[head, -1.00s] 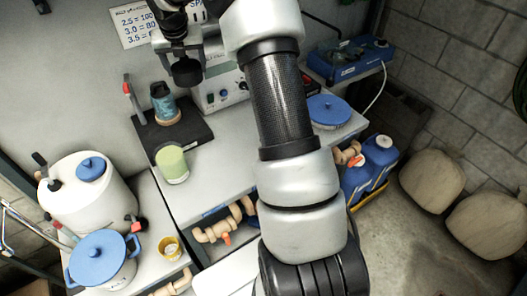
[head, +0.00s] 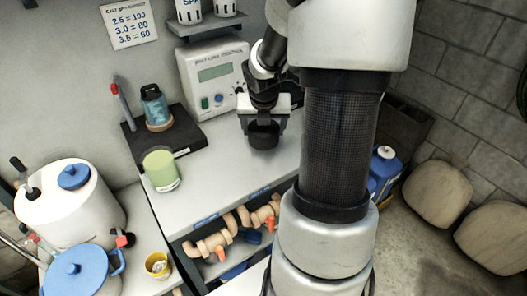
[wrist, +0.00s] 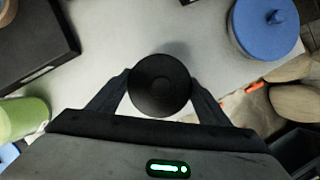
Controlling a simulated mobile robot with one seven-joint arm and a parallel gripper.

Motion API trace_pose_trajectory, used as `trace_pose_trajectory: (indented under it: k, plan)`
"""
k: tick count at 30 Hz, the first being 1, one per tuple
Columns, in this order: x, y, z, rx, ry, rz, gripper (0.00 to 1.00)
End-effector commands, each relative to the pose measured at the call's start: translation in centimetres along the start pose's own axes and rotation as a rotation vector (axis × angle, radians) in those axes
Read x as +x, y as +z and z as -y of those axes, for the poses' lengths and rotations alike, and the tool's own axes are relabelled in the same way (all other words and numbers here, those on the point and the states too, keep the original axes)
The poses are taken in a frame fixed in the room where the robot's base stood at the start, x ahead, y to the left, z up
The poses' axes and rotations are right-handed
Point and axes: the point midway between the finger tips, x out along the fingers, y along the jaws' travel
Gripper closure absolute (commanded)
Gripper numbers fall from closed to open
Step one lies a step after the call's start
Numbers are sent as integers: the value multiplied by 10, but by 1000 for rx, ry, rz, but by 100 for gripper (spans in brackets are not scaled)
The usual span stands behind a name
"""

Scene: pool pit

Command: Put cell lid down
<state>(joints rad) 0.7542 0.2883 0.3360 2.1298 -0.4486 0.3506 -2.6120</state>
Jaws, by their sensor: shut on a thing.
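The cell lid is a black round cap, seen in the wrist view (wrist: 160,85) between my fingers and in the head view (head: 263,137) below them. My gripper (head: 263,122) is shut on it and holds it over the bare grey counter (head: 225,175), in front of the white meter box. In the wrist view my gripper (wrist: 160,92) has one finger on each side of the lid. The lid looks level; the gap beneath it is hard to judge. A teal clear jar (head: 156,108) stands on the black base plate (head: 190,135) to the left.
A green cup (head: 160,170) stands on the counter's left front. The white meter box (head: 214,78) is behind my gripper. A blue round-lidded container (wrist: 262,28) is to the right in the wrist view. Orange-handled pipes (head: 218,245) lie below the counter.

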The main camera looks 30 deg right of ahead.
Motion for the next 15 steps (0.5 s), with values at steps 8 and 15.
trace_pose_trajectory:
  k: [8,15]
  plan:
    - [37,-16,-1,0,1,0,51]
    - [63,-28,-1,-1,0,0,51]
